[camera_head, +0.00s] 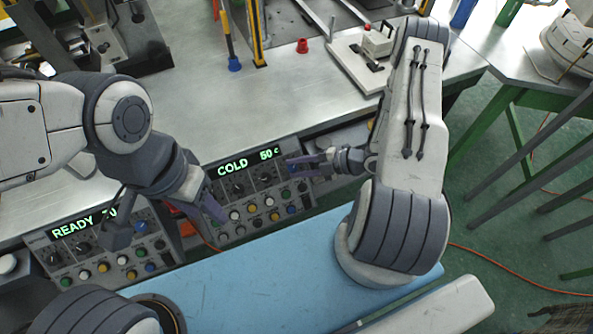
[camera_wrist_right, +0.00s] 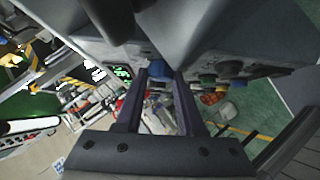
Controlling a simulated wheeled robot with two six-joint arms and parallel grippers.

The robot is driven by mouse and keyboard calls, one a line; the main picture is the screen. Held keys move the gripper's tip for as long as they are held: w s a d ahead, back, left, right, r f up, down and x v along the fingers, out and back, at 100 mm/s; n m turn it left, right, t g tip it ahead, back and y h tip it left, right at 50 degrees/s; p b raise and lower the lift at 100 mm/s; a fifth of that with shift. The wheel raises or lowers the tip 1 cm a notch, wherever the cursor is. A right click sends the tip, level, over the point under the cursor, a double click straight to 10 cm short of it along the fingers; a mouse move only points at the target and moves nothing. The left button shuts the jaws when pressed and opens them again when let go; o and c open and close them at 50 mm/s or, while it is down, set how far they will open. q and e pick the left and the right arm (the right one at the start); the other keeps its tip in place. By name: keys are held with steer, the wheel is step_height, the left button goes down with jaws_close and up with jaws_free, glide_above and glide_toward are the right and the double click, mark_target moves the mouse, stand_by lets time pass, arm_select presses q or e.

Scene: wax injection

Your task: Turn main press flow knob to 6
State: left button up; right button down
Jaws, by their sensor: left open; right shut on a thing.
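Two control panels stand side by side along the bench front. The left panel (camera_head: 105,250) shows READY and a partly hidden number. My right gripper (camera_head: 292,164) is at the right end of the COLD panel's upper row. In the right wrist view its fingers (camera_wrist_right: 160,78) are closed around a blue knob (camera_wrist_right: 158,70). The knob's setting cannot be read. My left gripper (camera_head: 206,203) is open and empty near the COLD panel's left edge, covering part of it.
A grey metal bench (camera_head: 270,110) runs behind the panels, with a blue-and-yellow tool (camera_head: 231,50) and a red piece (camera_head: 302,46) on it. A light blue surface (camera_head: 270,275) lies in front. Green-framed tables stand at right.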

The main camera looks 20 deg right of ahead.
steer(key=m+t+b, duration=0.2)
steer(key=shift+s+f+m, duration=0.1)
steer(key=shift+f+m, duration=0.2)
steer(key=shift+f, duration=0.05)
steer(key=shift+r+m+t+y+b, duration=0.1)
steer(key=shift+m+t+y+b, duration=0.2)
steer(key=shift+m+t+b, duration=0.7)
steer(key=shift+m+t, duration=0.3)
steer(key=shift+m, duration=0.1)
steer(key=c, duration=0.5)
jaws_free()
steer(key=shift+b+v, duration=0.75)
steer(key=shift+v, duration=4.5)
